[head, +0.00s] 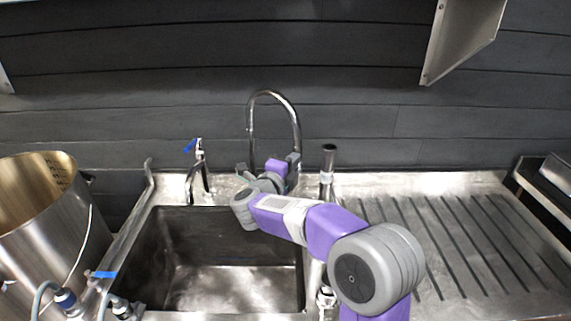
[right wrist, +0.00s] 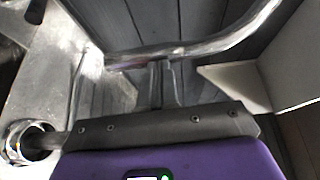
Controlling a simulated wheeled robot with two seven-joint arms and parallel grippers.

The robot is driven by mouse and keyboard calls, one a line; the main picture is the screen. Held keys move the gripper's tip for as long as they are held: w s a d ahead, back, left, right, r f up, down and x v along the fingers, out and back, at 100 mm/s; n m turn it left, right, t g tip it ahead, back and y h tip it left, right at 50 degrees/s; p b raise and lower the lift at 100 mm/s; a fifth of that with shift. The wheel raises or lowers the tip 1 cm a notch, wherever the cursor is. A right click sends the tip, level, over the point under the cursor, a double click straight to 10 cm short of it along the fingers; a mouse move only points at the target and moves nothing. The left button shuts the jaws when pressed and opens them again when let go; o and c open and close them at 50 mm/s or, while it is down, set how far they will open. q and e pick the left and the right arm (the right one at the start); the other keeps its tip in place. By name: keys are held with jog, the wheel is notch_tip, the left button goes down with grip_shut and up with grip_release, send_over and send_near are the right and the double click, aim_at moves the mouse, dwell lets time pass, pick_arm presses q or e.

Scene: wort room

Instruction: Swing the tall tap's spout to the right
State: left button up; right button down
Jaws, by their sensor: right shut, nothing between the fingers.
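The tall tap (head: 275,95) is a chrome gooseneck at the back of the sink. Its arch stands above my right gripper (head: 273,167), and its lower right part is hidden behind the gripper. My right gripper is at the tap, low between the legs of the arch. In the right wrist view the gripper fingers (right wrist: 160,72) are shut and empty. The tap's chrome pipe (right wrist: 200,45) crosses at the fingertips there; I cannot tell whether they touch. My left gripper is not in view.
A sink basin (head: 225,285) lies below. A small blue-handled tap (head: 200,170) stands left, a dark-topped post (head: 328,165) right. A ribbed drainboard (head: 450,240) is clear at right. A steel pot (head: 45,235) is far left, a wall bracket (head: 462,35) upper right.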

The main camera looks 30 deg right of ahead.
jog(key=s+d+v, duration=0.1)
jog(key=s+v, duration=0.1)
jog(key=v, duration=1.1)
jog(key=shift+p, duration=0.35)
